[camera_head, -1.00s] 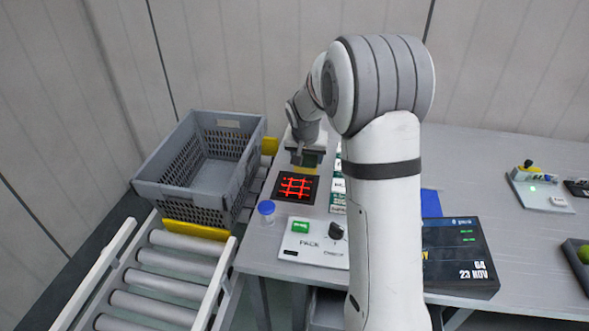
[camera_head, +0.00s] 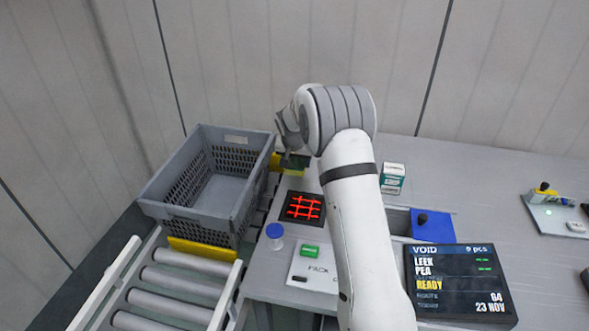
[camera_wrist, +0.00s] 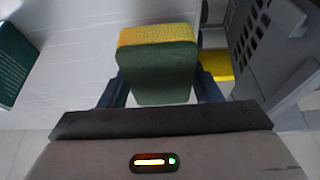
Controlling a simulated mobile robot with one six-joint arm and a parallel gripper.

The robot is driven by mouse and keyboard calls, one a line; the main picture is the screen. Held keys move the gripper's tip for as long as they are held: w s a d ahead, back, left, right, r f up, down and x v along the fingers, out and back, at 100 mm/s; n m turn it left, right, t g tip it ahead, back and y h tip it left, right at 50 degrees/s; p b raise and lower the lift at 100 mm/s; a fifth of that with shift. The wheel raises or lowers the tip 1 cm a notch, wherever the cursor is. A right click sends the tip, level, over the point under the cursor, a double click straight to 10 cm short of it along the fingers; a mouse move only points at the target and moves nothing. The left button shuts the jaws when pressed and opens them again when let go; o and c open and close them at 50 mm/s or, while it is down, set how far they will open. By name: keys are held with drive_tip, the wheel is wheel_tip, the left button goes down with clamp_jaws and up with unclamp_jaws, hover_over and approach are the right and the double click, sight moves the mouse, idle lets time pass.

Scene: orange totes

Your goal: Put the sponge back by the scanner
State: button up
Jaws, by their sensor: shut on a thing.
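The sponge (camera_wrist: 157,65) is green with a yellow layer. It fills the middle of the wrist view, between the two dark fingers of my gripper (camera_wrist: 160,90). My gripper is shut on it. In the head view the sponge (camera_head: 294,173) shows small under my gripper (camera_head: 292,160), just behind the scanner and right of the grey crate. The scanner (camera_head: 303,208) is a black square plate with glowing red lines, set in the table near its left end. I cannot tell whether the sponge touches the table.
The grey crate (camera_head: 165,208) stands on the roller conveyor (camera_head: 175,285) at left. A blue-capped jar (camera_head: 275,232) and a panel with a green button (camera_head: 309,250) are in front of the scanner.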

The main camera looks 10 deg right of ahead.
wheel_tip(320, 180, down, 3)
drive_tip(key=shift+f+p, duration=0.15)
drive_tip(key=shift+p, duration=0.15)
drive_tip(key=shift+f, duration=0.15)
drive_tip(key=shift+f, duration=0.1)
drive_tip(key=shift+f+b, duration=0.15)
drive_tip(key=shift+b, duration=0.2)
drive_tip(key=o, duration=0.9)
